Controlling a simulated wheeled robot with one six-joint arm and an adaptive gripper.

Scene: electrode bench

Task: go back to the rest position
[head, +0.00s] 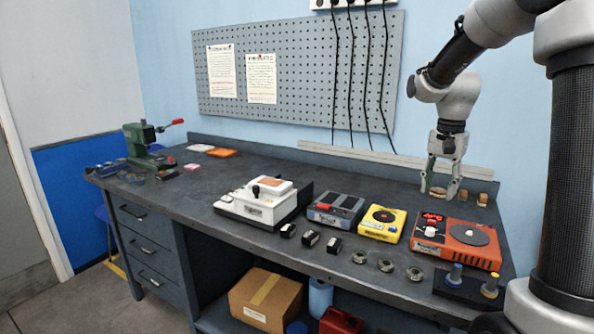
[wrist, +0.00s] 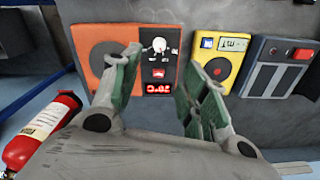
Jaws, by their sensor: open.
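My gripper (head: 440,190) is open over the back right of the bench, pointing down, behind the orange hot plate unit (head: 457,242). In the wrist view the two green-padded fingers of my gripper (wrist: 158,75) are spread with nothing between them. The orange unit (wrist: 105,58) lies beyond the fingers there, with a lit red display and a white knob. Small tan-topped pieces (head: 483,199) stand near the fingertips in the head view. I cannot tell whether the fingers touch anything.
A yellow unit (head: 382,223), a grey unit (head: 337,209) and a white device (head: 264,203) stand left of the orange one. Blue and yellow knobbed parts (head: 470,286) sit at the front right. A green press (head: 141,140) is far left. The bench middle (head: 190,190) is mostly clear.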

